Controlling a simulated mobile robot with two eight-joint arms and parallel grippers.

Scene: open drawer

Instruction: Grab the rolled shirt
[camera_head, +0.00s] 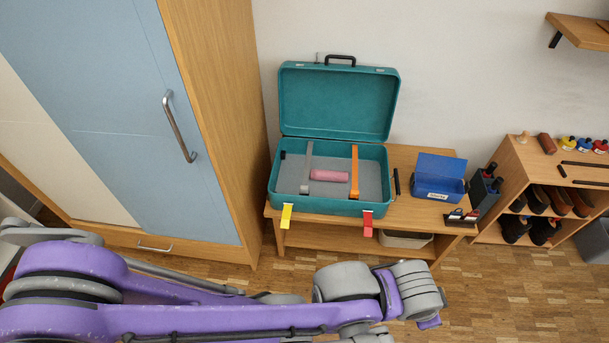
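The rolled shirt, a small pink roll (330,175), lies inside an open teal suitcase (329,207) on a low wooden bench. It lies on the grey lining between a grey strap (307,168) and an orange strap (354,172). My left arm, purple and grey, reaches in from the left across the bottom of the view. Its wrist end (418,292) is in front of and below the suitcase, well apart from the shirt. No fingers can be made out there. My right gripper is not in view.
The suitcase lid stands open against the wall. A tall wardrobe (215,120) is close on the left. A shoe rack (540,165) is at right. Wooden floor in front is clear.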

